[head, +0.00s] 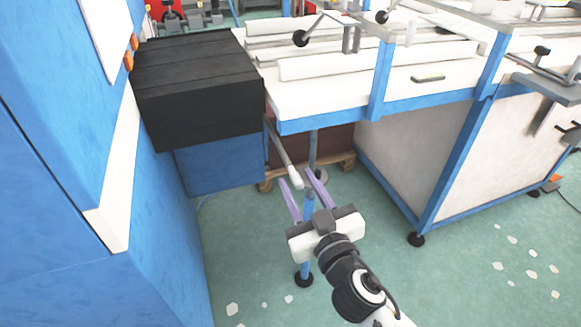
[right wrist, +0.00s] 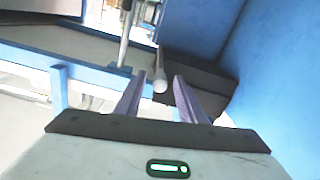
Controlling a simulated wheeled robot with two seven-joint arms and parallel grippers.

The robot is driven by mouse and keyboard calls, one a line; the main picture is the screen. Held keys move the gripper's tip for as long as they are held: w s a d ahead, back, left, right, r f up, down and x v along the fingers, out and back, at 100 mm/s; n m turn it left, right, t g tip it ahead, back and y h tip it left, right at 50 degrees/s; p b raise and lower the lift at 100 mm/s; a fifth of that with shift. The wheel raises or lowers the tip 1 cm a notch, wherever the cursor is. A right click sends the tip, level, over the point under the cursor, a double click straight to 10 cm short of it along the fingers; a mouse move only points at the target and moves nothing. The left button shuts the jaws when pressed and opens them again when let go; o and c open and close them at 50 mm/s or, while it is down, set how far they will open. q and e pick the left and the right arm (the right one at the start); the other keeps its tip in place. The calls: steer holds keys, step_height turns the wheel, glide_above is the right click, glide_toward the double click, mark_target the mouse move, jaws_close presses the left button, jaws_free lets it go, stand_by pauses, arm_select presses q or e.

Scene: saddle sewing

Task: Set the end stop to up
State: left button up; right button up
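A grey rod with a pale rounded tip (head: 285,160), which I take to be the end stop, slants down from beside the white table's near left corner. My right gripper (head: 297,177) is open, its two purple fingers pointing at the rod's tip. In the right wrist view the rod's pale tip (right wrist: 160,85) shows between the two fingertips of the right gripper (right wrist: 160,75). No finger is clearly closed on it, and I cannot tell how deep it sits between them. My left gripper is not in view.
A white table with a blue frame (head: 330,118) holds long white rolls (head: 375,60). A black block (head: 195,95) on a blue body (head: 220,170) stands left of the rod. A tall blue cabinet (head: 50,200) is at far left. Green floor (head: 250,265) is open in front.

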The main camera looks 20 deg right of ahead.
mark_target(293, 173)
steer(key=w, duration=0.5)
steer(key=shift+w+a, duration=0.1)
steer(key=shift+w, duration=0.25)
jaws_close()
